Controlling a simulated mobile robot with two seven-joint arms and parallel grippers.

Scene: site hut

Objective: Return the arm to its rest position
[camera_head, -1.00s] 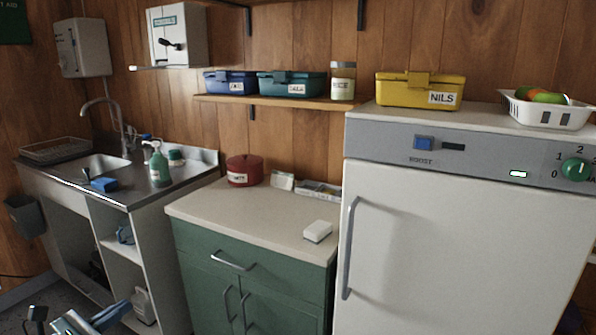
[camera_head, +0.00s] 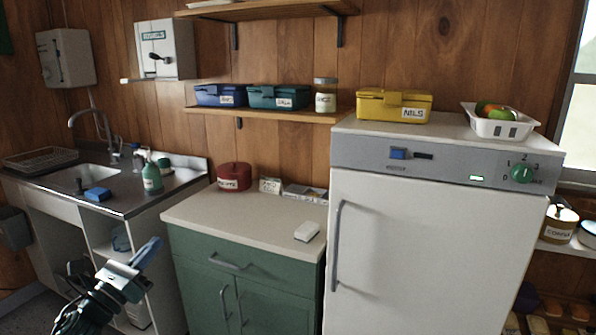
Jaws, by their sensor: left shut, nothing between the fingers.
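My left gripper (camera_head: 148,254) is at the lower left of the head view, in front of the open shelf unit under the sink. Its blue fingers point up and to the right, are together, and hold nothing. My left arm comes in below it from the lower left edge. The gripper is apart from the counter and the sink unit as far as I can see. My right gripper is not in the view.
The green cabinet (camera_head: 225,256) stands right of the gripper, beside the white fridge (camera_head: 425,250). The steel sink unit (camera_head: 133,187) is behind and left. A red pot (camera_head: 233,178) and a white block (camera_head: 306,231) are on the worktop. Open floor is scarcely visible.

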